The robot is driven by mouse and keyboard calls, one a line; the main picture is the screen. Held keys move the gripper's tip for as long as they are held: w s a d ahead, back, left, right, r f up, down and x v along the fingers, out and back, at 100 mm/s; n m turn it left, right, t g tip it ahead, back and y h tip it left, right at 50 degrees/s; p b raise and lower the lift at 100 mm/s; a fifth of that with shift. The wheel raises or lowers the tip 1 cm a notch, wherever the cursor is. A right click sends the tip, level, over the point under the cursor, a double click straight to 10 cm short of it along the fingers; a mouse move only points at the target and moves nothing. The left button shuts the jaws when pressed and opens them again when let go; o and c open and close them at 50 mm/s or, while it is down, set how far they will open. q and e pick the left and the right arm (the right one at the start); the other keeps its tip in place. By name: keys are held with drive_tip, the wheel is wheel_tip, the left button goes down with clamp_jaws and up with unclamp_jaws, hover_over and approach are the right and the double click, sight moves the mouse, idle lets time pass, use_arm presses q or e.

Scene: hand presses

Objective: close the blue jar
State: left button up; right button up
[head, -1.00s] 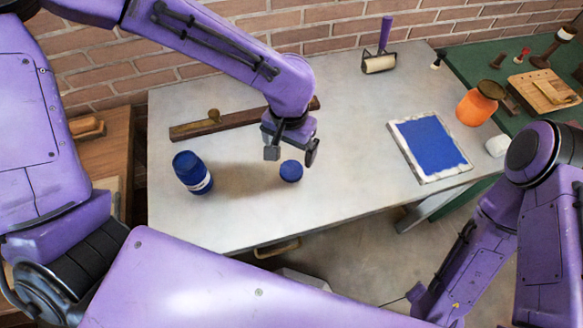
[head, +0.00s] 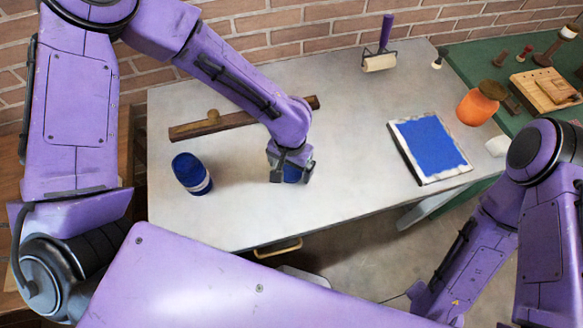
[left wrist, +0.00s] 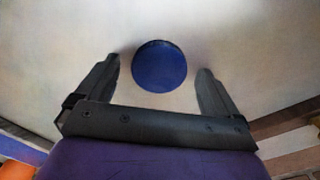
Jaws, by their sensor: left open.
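The blue jar (head: 192,174) stands at the left of the grey table, with a white band near its base; its blue top seems to be the jar's mouth, but I cannot tell for sure. The round blue lid (head: 292,174) lies on the table to its right, partly hidden by my left gripper (head: 291,180). In the left wrist view the lid (left wrist: 160,66) lies between and slightly beyond the fingertips of my left gripper (left wrist: 160,75), with a gap on each side. My left gripper is open. My right gripper is not in view.
A wooden bar with a knob (head: 215,122) lies behind the jar. A roller with a purple handle (head: 380,60) stands at the back. A blue framed slab (head: 430,148) lies at the right.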

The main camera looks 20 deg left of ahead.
use_arm(q)
drive_tip(key=shift+f, duration=0.1)
drive_tip(key=c, duration=1.1)
drive_tip(key=shift+r, duration=0.3)
wheel_tip(320, 180, up, 2)
drive_tip(key=shift+w+r, duration=0.1)
drive_tip(key=shift+r, duration=0.1)
drive_tip(key=s+d+r+b, duration=0.2)
drive_tip(key=s+d+r, duration=0.6)
drive_tip(key=s+r, duration=0.2)
drive_tip(key=shift+s+d, duration=0.35)
drive_tip(key=shift+s, duration=0.35)
drive_tip(key=shift+w, duration=0.15)
